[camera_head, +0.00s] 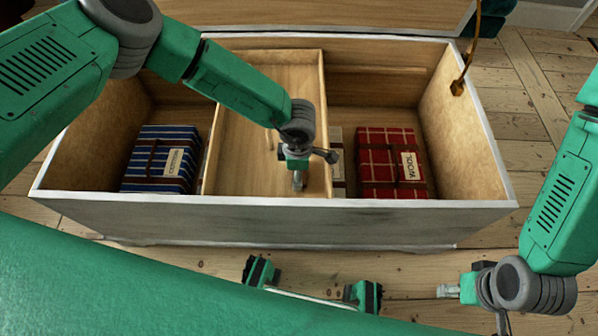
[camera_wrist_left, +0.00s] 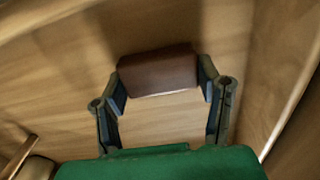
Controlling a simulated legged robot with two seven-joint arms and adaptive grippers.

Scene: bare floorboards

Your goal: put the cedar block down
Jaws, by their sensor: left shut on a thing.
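The cedar block (camera_wrist_left: 158,72) is a reddish-brown block in the left wrist view. My left gripper (camera_wrist_left: 162,82) is shut on it, with one finger at each end. Pale wooden boards show behind the block; I cannot tell whether it touches them. In the head view my left gripper (camera_head: 298,181) reaches down into the wooden tray (camera_head: 240,150) inside the chest, near the tray's right wall; the block is hard to make out there. My right gripper (camera_head: 449,291) is in front of the chest at the lower right, seen edge-on, so its opening is unclear.
The white-rimmed chest (camera_head: 250,217) stands open on floorboards. A blue striped bundle (camera_head: 160,160) lies left of the tray. A red plaid bundle (camera_head: 385,165) lies right of it, with a pale strapped thing (camera_head: 336,160) partly hidden between. The tray's floor left of my gripper looks mostly clear.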

